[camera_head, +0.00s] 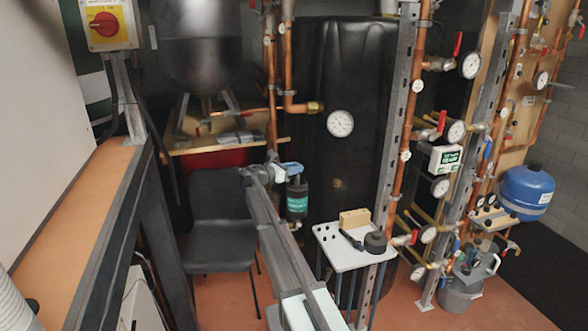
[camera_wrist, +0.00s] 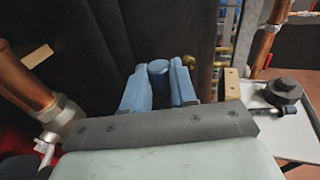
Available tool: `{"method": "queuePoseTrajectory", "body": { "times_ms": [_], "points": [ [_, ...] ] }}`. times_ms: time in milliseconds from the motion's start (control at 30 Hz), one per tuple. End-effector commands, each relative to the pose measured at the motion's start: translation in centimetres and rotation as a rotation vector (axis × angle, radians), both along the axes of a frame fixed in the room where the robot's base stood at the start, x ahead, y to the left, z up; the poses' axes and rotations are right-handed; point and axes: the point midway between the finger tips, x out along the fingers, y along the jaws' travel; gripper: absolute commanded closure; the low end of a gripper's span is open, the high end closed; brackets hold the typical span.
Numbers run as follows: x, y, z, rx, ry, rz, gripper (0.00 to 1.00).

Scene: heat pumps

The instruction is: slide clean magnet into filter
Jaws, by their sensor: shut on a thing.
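The filter (camera_head: 297,198) is a dark canister with a teal label, beside the copper pipes in the head view. My gripper (camera_head: 291,169) is right above its top, with blue fingers. In the wrist view my gripper (camera_wrist: 159,88) is shut on a small round-topped blue piece, which looks like the magnet (camera_wrist: 158,68). The magnet's lower part is hidden by the fingers and wrist. The filter's opening is hidden, so I cannot tell whether the magnet is inside it or above it.
A white tray (camera_head: 341,256) stands right of the filter, holding a wooden block (camera_head: 354,218), a dark-handled tool (camera_head: 350,239) and a black cap (camera_head: 376,242). Copper pipes (camera_head: 285,70) and a black tank (camera_head: 350,130) are close behind. A dark chair (camera_head: 220,225) stands left.

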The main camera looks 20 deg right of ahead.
Motion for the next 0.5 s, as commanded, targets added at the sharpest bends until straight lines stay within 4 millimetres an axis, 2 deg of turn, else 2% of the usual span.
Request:
{"method": "queuePoseTrajectory", "body": {
  "times_ms": [500],
  "points": [
    [0.0,0.0,-1.1,-0.001,0.0,0.0,1.0]
  ]
}}
